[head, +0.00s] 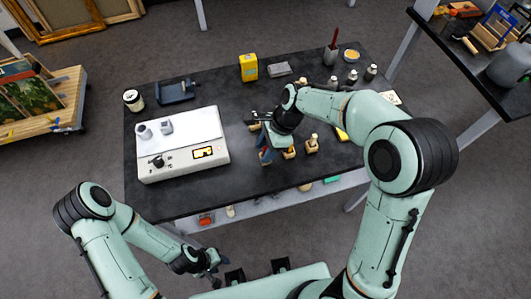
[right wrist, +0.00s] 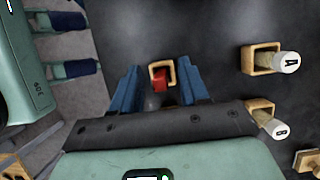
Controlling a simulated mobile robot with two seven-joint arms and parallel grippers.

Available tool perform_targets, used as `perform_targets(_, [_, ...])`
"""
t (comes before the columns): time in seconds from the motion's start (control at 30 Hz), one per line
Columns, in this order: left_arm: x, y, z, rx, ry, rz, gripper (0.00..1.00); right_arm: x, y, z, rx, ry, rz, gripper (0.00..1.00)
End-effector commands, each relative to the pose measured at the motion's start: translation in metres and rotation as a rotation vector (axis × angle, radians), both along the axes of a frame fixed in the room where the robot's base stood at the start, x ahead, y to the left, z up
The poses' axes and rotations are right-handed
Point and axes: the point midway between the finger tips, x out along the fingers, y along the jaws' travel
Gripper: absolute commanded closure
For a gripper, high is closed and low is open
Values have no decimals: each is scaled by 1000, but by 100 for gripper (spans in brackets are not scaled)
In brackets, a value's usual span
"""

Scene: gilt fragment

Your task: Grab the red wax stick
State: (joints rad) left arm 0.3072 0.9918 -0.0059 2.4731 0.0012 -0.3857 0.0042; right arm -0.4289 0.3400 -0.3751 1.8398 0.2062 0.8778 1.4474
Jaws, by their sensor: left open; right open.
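The red wax stick (right wrist: 159,85) shows in the right wrist view as a short red block at a square wooden holder (right wrist: 162,67). My right gripper (right wrist: 160,80) is open, with one blue finger on each side of the stick and holder. I cannot tell whether either finger touches them. In the head view, my right gripper (head: 265,155) is over the worktable's front middle, and the arm and fingers largely hide the stick there. My left gripper (head: 214,264) is open and empty, low in front of the table.
Pale-topped pieces marked A (right wrist: 286,62) and B (right wrist: 277,128) lean in wooden holders to the right in the wrist view. A white device (head: 183,145) stands on the table's left.

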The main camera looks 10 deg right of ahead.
Motion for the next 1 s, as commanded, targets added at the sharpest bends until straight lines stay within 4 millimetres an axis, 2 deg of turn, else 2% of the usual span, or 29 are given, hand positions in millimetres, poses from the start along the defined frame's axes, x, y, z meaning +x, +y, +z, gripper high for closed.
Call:
perform_targets(0.07, [0, 0, 0, 0, 0, 0, 57, 0, 0, 1, 0, 0, 0, 55])
perform_targets(0.17, [0, 0, 0, 0, 0, 0, 57, 0, 0, 1, 0, 0, 0, 85])
perform_targets(0.2, [0, 0, 0, 0, 0, 0, 57, 0, 0, 1, 0, 0, 0, 98])
perform_targets(0.23, [0, 0, 0, 0, 0, 0, 57, 0, 0, 1, 0, 0, 0, 100])
perform_targets(0.67, [1, 0, 1, 0, -1, 0, 57, 0, 0, 4, 0, -1, 1, 100])
perform_targets(0.83, [5, 0, 7, 0, -6, 0, 57, 2, 0, 28, 1, -6, 2, 100])
perform_targets(1.0, [13, 0, 18, 0, -16, 0, 57, 3, 0, 74, 2, -11, 1, 100])
